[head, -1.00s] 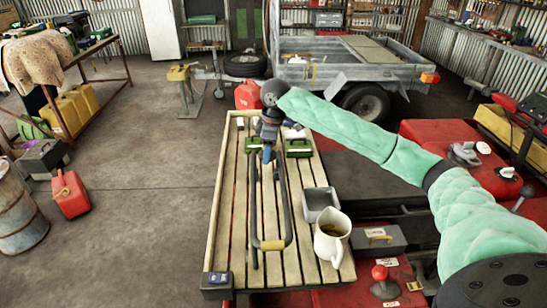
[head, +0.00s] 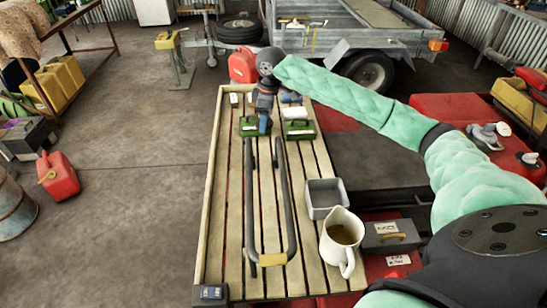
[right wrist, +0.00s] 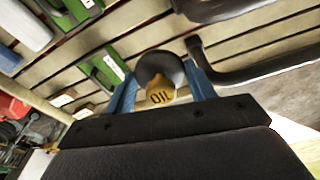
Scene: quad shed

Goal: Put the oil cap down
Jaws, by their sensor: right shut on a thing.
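The oil cap (right wrist: 160,91) shows in the right wrist view, with a yellow face marked "OIL" and a dark rounded part. It sits between the blue fingers of my right gripper (right wrist: 163,84), which is shut on it. In the head view my right gripper (head: 264,125) hangs over the far part of the slatted wooden bench (head: 213,215), between two green boxes. The cap cannot be made out there, and I cannot tell whether it touches the slats. My left gripper is not in view.
Green boxes (head: 299,130) stand close beside the right gripper. A dark U-shaped bar (head: 286,200) lies nearer on the bench. A grey tray (head: 325,197) and cream jug (head: 341,242) stand at the right. The left strip of slats is clear.

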